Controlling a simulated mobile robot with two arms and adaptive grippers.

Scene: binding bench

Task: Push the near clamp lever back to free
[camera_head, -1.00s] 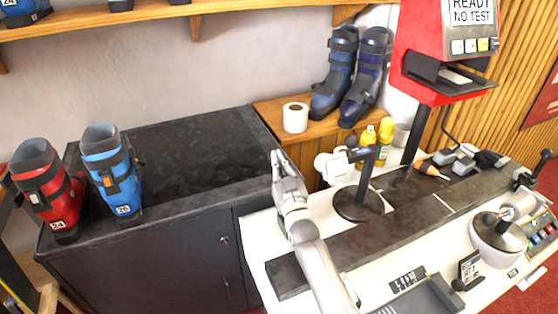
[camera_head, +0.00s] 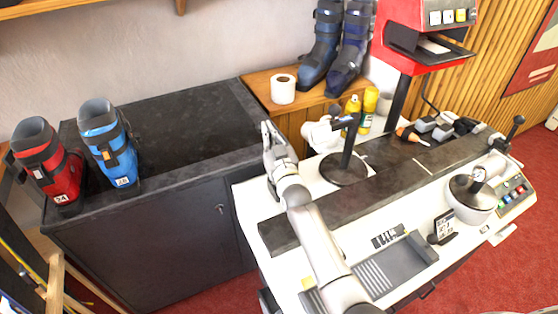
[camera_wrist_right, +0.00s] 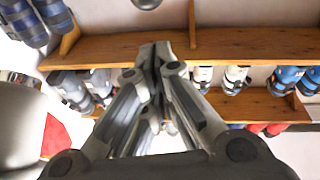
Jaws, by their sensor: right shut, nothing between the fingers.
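A black stand (camera_head: 347,150) rises from a round dark base on the bench, with a short dark arm (camera_head: 343,121) at its top. A black lever with a round knob (camera_head: 517,121) stands up at the bench's right end. I cannot tell for sure which of these is the near clamp lever. My right gripper (camera_head: 268,128) is shut and empty, raised over the bench's left end, left of the stand and apart from it. In the right wrist view its fingers (camera_wrist_right: 155,50) are together, pointing toward the wall shelves. My left gripper is not in view.
A dark strip (camera_head: 300,228) runs along the white bench. A round pot with a gauge (camera_head: 472,197) and a grey tray (camera_head: 395,268) sit nearer. A paper roll (camera_head: 283,89) and blue boots (camera_head: 325,50) stand behind. A dark cabinet (camera_head: 190,140) with red and blue boots lies left.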

